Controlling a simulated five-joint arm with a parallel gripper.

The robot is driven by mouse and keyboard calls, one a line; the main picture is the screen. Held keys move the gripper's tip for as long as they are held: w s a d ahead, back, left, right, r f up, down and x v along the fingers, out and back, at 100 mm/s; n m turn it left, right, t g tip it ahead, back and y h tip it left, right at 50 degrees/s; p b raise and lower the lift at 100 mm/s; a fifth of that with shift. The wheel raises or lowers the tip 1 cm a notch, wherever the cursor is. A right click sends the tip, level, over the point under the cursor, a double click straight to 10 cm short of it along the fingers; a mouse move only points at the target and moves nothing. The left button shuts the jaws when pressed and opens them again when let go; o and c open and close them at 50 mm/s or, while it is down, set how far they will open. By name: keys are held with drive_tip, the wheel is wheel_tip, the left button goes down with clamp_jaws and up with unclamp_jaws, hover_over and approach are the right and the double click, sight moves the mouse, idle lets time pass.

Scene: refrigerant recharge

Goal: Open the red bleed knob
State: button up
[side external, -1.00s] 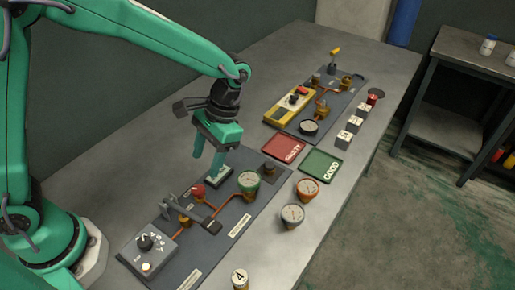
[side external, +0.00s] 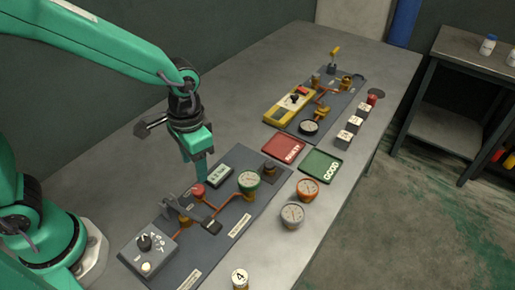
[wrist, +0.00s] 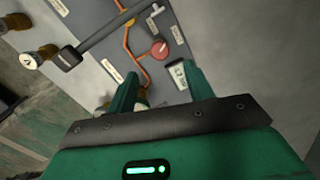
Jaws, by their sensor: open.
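The red bleed knob (side external: 198,190) is a small round knob on the near dark panel (side external: 243,222), on the orange piping. In the wrist view the red knob (wrist: 159,50) lies just beyond the gap between my fingertips. My gripper (side external: 203,180) points down, just above and beside the knob in the side view. In the wrist view my gripper (wrist: 160,70) has its two green fingers spread apart with nothing held between them. Whether a finger touches the knob cannot be told.
A grey lever (side external: 184,212) crosses the piping close by. A small display (side external: 218,176) and a green-rimmed gauge (side external: 249,181) flank the knob. A dial box (side external: 148,250) is at the near end. Red (side external: 284,147) and green (side external: 320,165) trays lie beyond. The table's back left is clear.

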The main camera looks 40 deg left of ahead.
sight(198, 189)
drive_tip(key=shift+s+a+t, duration=0.1)
drive_tip(key=shift+s+t, duration=0.15)
drive_tip(key=shift+t, duration=0.05)
drive_tip(key=shift+f, duration=0.1)
drive_tip(key=shift+f, duration=3.8)
drive_tip(key=c, duration=1)
